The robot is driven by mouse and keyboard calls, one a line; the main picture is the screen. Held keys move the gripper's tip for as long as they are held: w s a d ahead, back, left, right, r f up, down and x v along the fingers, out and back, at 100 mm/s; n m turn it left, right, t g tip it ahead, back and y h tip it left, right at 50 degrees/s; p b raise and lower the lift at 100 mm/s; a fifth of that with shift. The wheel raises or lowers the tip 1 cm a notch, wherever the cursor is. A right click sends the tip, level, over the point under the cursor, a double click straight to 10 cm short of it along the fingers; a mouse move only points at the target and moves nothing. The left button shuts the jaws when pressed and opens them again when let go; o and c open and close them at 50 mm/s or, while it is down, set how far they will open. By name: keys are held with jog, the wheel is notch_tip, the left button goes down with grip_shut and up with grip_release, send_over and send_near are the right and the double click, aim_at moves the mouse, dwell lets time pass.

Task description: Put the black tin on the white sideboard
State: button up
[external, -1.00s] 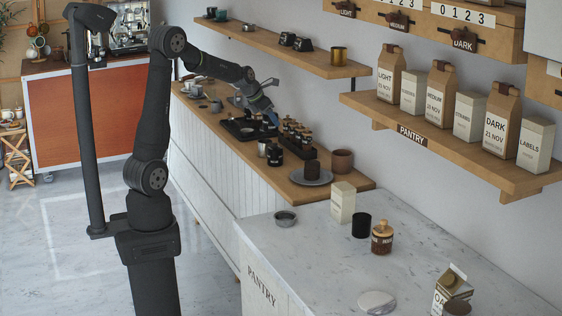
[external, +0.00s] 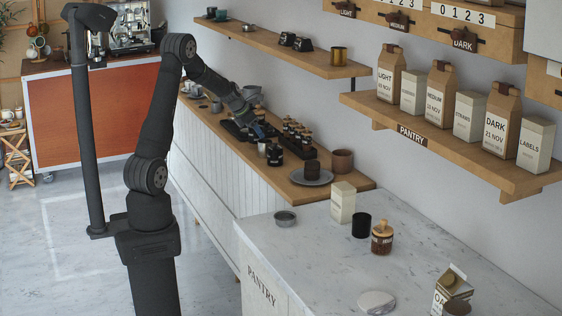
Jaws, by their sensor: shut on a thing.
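My gripper (external: 262,132) is low over the back half of the white sideboard (external: 222,155), which has a white panelled front and a wooden top. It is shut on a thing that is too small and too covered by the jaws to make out. The jaws are among dark trays and small jars there. I cannot tell whether the held thing touches the top. A black, tin-like cylinder (external: 361,225) stands upright on the marble counter, well apart from my gripper.
Several cork-topped jars (external: 275,154), a grey plate (external: 311,177) with a dark thing on it and a brown pot (external: 342,161) crowd the sideboard. A wall shelf (external: 284,49) hangs above.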

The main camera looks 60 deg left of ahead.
jog(key=shift+f, duration=1.05)
jog(key=shift+f, duration=0.2)
jog(key=o, duration=1)
jog(key=shift+o, duration=0.2)
jog(key=shift+r, duration=0.1)
jog(key=shift+r, duration=0.2)
jog(key=v, duration=1.1)
jog(key=shift+s+r, duration=0.25)
jog(key=shift+r, duration=0.1)
